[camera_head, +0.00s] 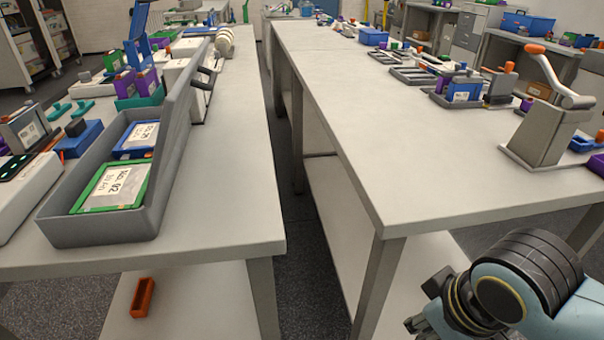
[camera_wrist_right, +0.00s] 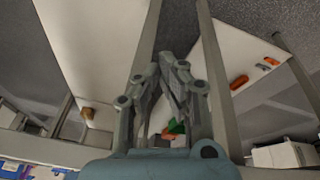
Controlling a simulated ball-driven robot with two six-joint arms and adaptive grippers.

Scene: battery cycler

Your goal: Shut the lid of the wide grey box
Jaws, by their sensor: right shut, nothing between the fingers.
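The wide grey box (camera_head: 100,230) sits on the left table near its front edge. Its lid (camera_head: 182,100) stands open, upright along the box's right long side. Inside lie a green-framed labelled piece (camera_head: 112,186) and a blue-framed labelled piece (camera_head: 138,138). My right gripper (camera_wrist_right: 168,60) is shut and empty in the right wrist view, with table legs and the floor around it. In the head view my right arm is at the bottom right, far from the box. My left gripper is not in view.
The left table's front right part (camera_head: 225,190) is clear. A gap with dark floor (camera_head: 300,230) separates it from the right table (camera_head: 350,130). A grey lever press (camera_head: 545,130) stands on the right table. Several tools and small boxes crowd the area left of the box.

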